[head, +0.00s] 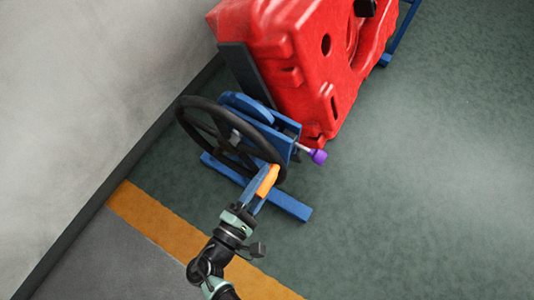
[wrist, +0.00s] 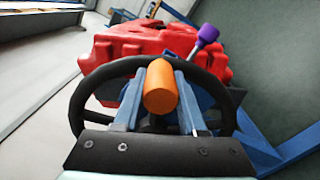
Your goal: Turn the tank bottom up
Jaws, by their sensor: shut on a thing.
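The red tank (head: 285,55) is held in a blue stand, its large moulded face tilted toward the right in the head view. It also shows behind the wheel in the wrist view (wrist: 130,42). A black handwheel (head: 190,122) is mounted at the near end of the stand. An orange handle (head: 267,180) sticks out from the wheel's rim. My gripper (head: 262,190) is shut on this handle, with a finger on each side of it in the wrist view (wrist: 160,88). A purple-knobbed lever (head: 318,156) sticks out from the stand right of the wheel.
The blue stand's foot (head: 290,204) runs along the floor under the wheel. A grey wall (head: 90,80) stands close on the left. An orange stripe (head: 160,225) crosses the floor near my arm. Green floor on the right is clear.

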